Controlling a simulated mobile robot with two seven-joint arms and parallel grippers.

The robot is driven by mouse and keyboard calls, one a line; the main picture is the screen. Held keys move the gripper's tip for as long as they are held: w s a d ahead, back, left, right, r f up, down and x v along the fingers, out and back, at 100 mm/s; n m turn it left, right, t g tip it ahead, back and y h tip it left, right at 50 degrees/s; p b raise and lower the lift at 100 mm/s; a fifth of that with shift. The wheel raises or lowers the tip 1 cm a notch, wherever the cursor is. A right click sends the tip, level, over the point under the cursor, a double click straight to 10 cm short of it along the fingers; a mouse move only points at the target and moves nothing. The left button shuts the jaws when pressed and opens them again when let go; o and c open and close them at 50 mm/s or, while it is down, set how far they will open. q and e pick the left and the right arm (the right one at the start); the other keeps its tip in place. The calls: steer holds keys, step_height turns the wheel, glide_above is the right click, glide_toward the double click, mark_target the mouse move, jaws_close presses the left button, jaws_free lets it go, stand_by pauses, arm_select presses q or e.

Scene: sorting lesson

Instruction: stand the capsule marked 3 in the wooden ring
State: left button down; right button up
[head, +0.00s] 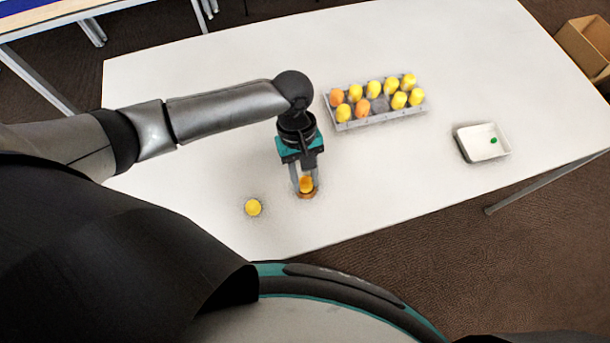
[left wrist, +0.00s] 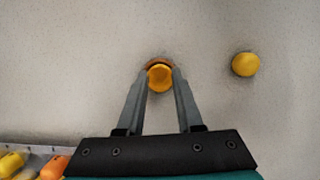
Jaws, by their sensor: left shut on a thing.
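My left gripper (head: 305,184) points down over the near middle of the white table and is shut on a yellow-orange capsule (head: 306,182). In the left wrist view the capsule (left wrist: 159,77) sits between the two fingertips (left wrist: 159,82). The wooden ring (head: 306,194) shows as a brown rim under and around the capsule's lower end. The capsule looks upright at the ring; I cannot tell whether it rests on the table inside. No number is readable on it. My right gripper is in neither view.
A yellow capsule (head: 253,207) stands alone to the left of the ring and also shows in the left wrist view (left wrist: 245,64). A grey tray (head: 378,122) of yellow and orange capsules lies farther back. A white dish (head: 482,155) with a small green thing (head: 493,140) is at right.

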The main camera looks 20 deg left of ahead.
arm_select(q)
steer(key=shift+f, duration=0.2)
steer(key=shift+s+f, duration=0.35)
steer(key=shift+f, duration=0.2)
steer(key=c, duration=0.8)
jaws_free()
steer(key=shift+o, duration=1.2)
steer(key=shift+r, duration=0.15)
steer(key=shift+w+r, duration=0.15)
steer(key=shift+r, duration=0.1)
steer(key=p+v, duration=0.3)
steer(key=v, duration=0.9)
steer(key=shift+w+r+p, duration=0.15)
steer(key=shift+r+p, duration=0.15)
steer(key=shift+r, duration=0.1)
steer(key=shift+d, duration=0.1)
